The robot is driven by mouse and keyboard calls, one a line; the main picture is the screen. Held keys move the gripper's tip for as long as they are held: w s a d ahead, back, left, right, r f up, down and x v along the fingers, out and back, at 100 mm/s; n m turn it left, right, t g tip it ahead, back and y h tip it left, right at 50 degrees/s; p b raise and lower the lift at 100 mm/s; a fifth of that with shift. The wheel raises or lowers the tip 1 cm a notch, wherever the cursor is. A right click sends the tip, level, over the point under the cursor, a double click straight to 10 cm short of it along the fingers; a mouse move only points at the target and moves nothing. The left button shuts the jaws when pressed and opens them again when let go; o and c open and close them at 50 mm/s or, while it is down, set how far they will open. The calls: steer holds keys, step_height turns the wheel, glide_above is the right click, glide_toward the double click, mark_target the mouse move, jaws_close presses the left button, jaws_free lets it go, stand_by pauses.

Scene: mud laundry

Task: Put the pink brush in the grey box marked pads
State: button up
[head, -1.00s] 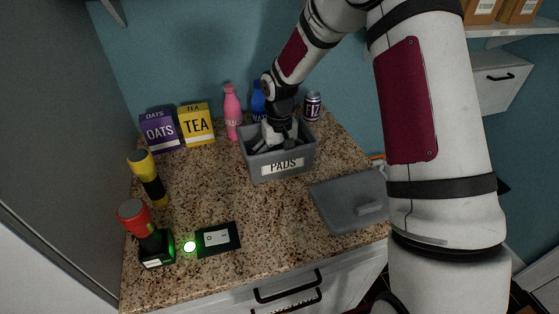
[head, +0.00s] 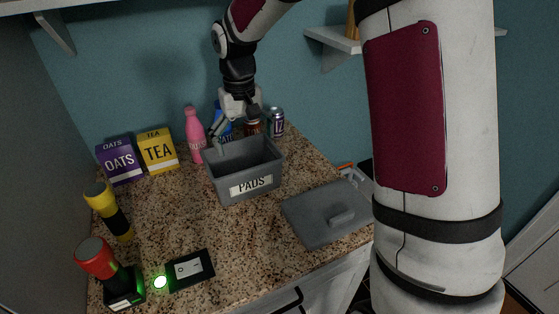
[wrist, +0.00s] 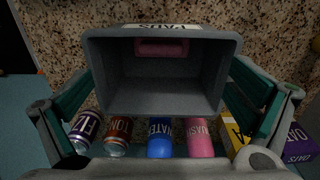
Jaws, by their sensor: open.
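The grey box marked PADS (head: 250,187) stands upright and uncovered on the counter. In the wrist view I look down into the box (wrist: 107,78). A dull pink block-like thing, which looks like the pink brush (wrist: 161,47), lies inside it along the labelled wall. It is hidden in the head view by that wall. My gripper (head: 236,122) is above the back of the box, clear of the pink thing. Its fingers (wrist: 160,100) are spread wide with nothing between them that they hold.
The grey lid (head: 325,213) lies right of the box. Behind the box stand a pink bottle (head: 195,136), a blue bottle (wrist: 160,140) and cans (head: 276,122). Oats (head: 120,161) and tea (head: 158,151) packs and two torches (head: 108,210) are at left.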

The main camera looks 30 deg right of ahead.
steer(key=s+r+t, duration=0.2)
steer(key=s+r, duration=0.9)
steer(key=s, duration=0.2)
steer(key=s+r+t, duration=0.1)
steer(key=s+t, duration=0.1)
steer(key=s, duration=1.3)
steer(key=shift+t, duration=0.4)
